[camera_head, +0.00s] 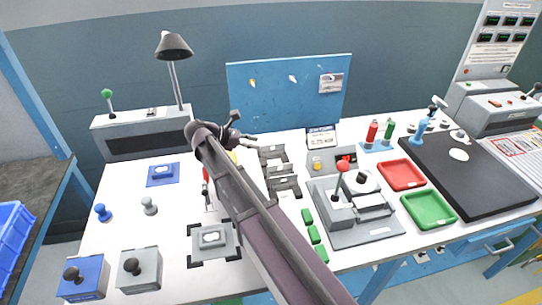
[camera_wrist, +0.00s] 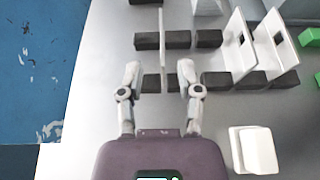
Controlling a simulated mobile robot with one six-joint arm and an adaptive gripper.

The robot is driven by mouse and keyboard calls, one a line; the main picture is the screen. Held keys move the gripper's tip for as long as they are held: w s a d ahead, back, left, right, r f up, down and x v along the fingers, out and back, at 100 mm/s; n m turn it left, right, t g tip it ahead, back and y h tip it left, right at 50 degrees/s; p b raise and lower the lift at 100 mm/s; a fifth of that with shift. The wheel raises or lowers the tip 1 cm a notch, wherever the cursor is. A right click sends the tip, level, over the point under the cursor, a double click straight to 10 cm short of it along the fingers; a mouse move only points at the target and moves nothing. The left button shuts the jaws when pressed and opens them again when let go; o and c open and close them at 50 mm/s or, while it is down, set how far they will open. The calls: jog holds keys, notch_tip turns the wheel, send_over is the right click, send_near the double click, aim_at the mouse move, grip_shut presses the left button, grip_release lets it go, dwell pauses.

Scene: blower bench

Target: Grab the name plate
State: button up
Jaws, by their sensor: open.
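In the wrist view, a thin pale plate (camera_wrist: 162,52) stands upright, almost edge-on, across dark slotted bars (camera_wrist: 178,39). It looks like the name plate, but no lettering can be read. My gripper (camera_wrist: 159,72) is open, with one finger on each side of the plate's line and nothing clearly held. I cannot tell whether the fingers touch it. Two wider white plates (camera_wrist: 239,42) (camera_wrist: 275,38) stand in the bars to the right. In the head view, my gripper (camera_head: 238,128) is above the back of the bench, left of the dark racks (camera_head: 273,154); my arm hides part of this area.
A white block (camera_wrist: 253,150) lies right of my gripper in the wrist view. A blue board (camera_head: 288,95) rises behind the bench. A grey fixture (camera_head: 375,237), red tray (camera_head: 401,175) and green tray (camera_head: 428,209) stand to the right. A lamp (camera_head: 174,47) stands back left.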

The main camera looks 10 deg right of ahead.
jog(key=shift+d+f, duration=0.1)
jog(key=shift+d, duration=0.2)
